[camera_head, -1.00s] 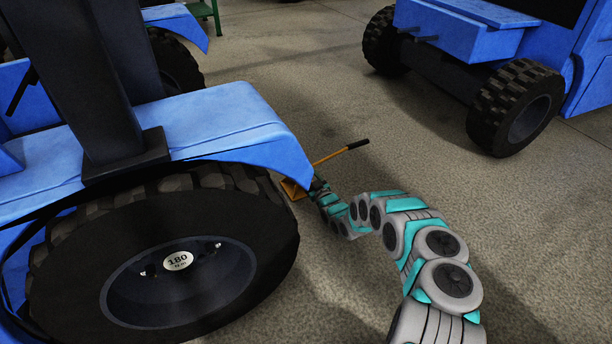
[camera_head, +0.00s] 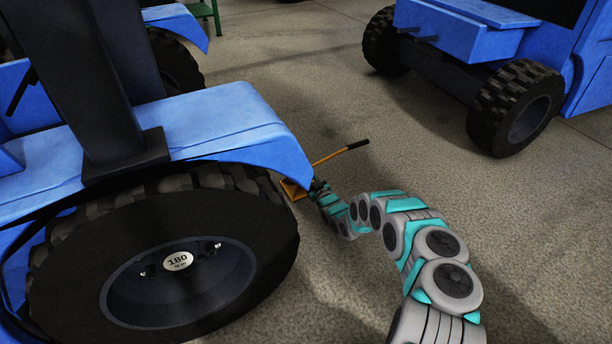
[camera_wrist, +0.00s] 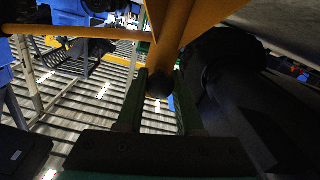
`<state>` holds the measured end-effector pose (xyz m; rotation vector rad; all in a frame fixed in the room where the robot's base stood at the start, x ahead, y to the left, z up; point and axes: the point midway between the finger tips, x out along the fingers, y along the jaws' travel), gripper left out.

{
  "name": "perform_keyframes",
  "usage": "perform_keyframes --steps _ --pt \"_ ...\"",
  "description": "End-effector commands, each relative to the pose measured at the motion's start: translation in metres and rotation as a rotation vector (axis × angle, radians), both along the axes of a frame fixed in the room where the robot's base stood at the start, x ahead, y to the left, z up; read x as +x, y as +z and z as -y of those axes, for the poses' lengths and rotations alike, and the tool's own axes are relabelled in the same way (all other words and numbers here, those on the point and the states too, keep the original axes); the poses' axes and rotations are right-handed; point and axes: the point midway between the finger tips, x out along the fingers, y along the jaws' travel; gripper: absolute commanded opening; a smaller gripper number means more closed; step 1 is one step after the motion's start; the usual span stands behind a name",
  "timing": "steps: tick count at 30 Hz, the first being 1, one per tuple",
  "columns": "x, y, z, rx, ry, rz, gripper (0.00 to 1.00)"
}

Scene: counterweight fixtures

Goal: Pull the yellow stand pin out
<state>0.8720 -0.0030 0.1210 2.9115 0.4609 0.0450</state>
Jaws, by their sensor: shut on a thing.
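The yellow stand (camera_head: 291,189) is on the floor beside the front tyre in the head view, partly hidden by the tyre and blue fender. My gripper (camera_head: 317,184) is low beside it, small and dark there. In the wrist view my gripper's two green fingers (camera_wrist: 160,100) stand either side of a dark round end, which I take for the stand pin (camera_wrist: 158,84). A yellow tube of the stand (camera_wrist: 174,38) shows just beyond it. My gripper is shut on this pin. The exact contact is too dark to see, and how deep the pin sits is hidden.
The large tyre (camera_head: 80,222) and blue fender (camera_head: 225,125) of a vehicle are close on the left. A yellow handle with a black grip (camera_head: 357,145) rises behind my gripper. Another blue vehicle (camera_head: 470,35) stands at the upper right. The floor between is clear.

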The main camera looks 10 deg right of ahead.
Motion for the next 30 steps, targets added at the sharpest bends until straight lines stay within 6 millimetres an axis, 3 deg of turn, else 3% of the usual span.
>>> perform_keyframes --steps 23,30 --pt "-0.001 0.000 -0.001 -0.001 0.002 0.000 0.00" --pt "-0.015 0.001 0.003 -0.003 0.004 0.001 0.00"
